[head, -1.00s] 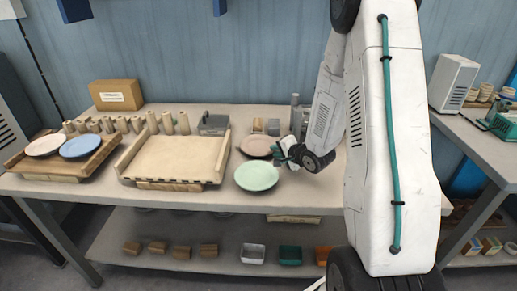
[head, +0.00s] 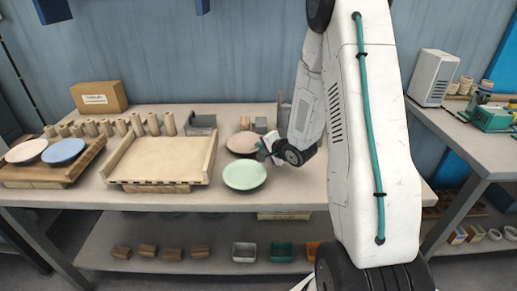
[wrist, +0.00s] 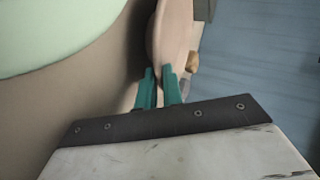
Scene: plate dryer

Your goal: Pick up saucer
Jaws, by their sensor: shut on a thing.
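The pink saucer (head: 241,143) is near the middle of the table, behind the mint-green saucer (head: 244,176). My gripper (head: 265,149) is at its right edge. In the wrist view my gripper's teal fingers (wrist: 160,74) are shut on the rim of the pink saucer (wrist: 173,35), which is seen nearly edge-on. I cannot tell whether it is clear of the table. The mint-green saucer shows large and close at the upper left of the wrist view (wrist: 50,30). The gripper does not hold it.
A wooden tray (head: 160,160) stands left of the saucers. Further left, a wooden rack (head: 35,175) bears a white saucer (head: 25,151) and a blue saucer (head: 63,151). Wooden pegs and a grey holder (head: 201,124) line the back. A lower shelf holds small bins.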

